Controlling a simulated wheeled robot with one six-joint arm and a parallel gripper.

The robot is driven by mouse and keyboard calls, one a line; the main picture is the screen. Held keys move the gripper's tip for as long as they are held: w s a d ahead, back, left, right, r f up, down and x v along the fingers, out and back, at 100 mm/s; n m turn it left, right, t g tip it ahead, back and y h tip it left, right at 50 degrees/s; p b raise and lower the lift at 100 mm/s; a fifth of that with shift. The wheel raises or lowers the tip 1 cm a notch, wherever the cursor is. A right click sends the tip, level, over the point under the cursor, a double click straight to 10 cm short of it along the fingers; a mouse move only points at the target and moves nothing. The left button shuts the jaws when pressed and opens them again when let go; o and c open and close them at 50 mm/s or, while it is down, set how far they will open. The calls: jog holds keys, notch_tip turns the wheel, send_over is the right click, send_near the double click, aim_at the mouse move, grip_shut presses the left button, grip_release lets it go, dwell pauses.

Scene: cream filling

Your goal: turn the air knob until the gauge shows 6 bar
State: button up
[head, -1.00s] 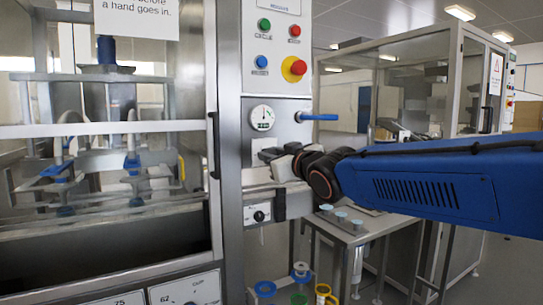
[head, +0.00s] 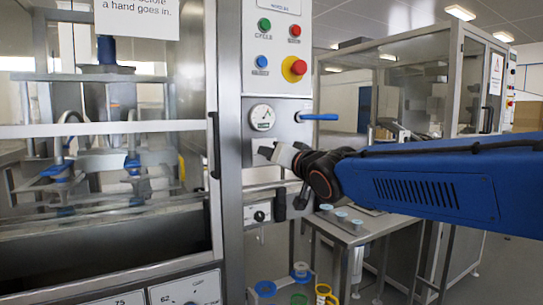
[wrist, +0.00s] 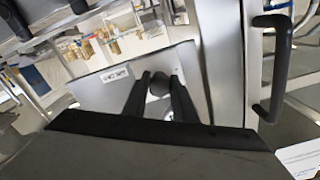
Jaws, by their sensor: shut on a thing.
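My gripper (head: 268,152) is just below the gauge, against the column front. In the wrist view, its two dark fingers (wrist: 160,95) are shut on a dark round knob (wrist: 159,84), one on each side. The knob stands out from a pale plate with a small label (wrist: 115,75). In the head view my gripper hides this knob.
A blue lever (head: 318,117) sticks out right of the gauge. Buttons and a red emergency stop (head: 294,69) are above. Another black knob (head: 259,215) is below on a white panel. A dark door handle (wrist: 271,68) shows right in the wrist view. A small table (head: 350,235) stands beside the column.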

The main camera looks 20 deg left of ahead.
jog(key=m, duration=0.4)
jog(key=shift+m, duration=0.3)
jog(key=m, duration=0.4)
jog(key=shift+m, duration=0.4)
jog(key=o, duration=1)
jog(key=shift+o, duration=0.2)
jog(key=shift+s, duration=0.1)
jog(key=v, duration=1.7)
jog(key=shift+s+d, duration=0.15)
